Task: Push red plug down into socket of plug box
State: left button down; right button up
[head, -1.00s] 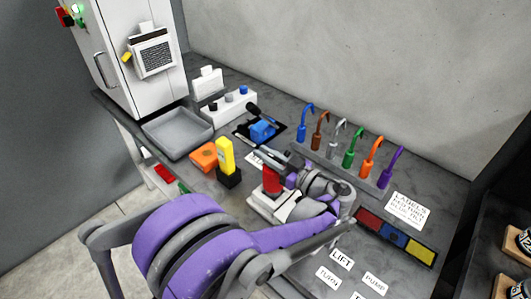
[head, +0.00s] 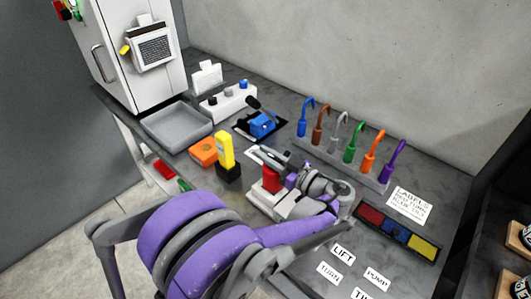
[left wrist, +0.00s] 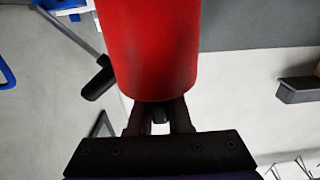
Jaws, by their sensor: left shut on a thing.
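The red plug (head: 271,180) stands upright over the white plug box (head: 258,199) on the workbench. My left gripper (head: 279,170) is shut on the red plug from its right side, and the wrist hides part of the box. In the left wrist view the plug (left wrist: 150,48) is a large red cylinder, with the dark fingers (left wrist: 158,112) at its end. The socket is hidden, so I cannot tell how deep the plug sits. My right gripper is not in view.
A yellow block on a black base (head: 226,154) and an orange block (head: 203,152) stand left of the box. A blue lever device (head: 262,125) and a rack of coloured hooks (head: 340,158) are behind. A grey tray (head: 178,127) lies far left. Label cards lie in front.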

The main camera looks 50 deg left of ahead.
pick_arm(q)
jog(key=shift+f, duration=0.15)
jog(key=c, duration=0.8)
grip_release()
jog(key=shift+o, duration=0.2)
notch_tip(320, 180, up, 10)
jog(key=p, duration=0.1)
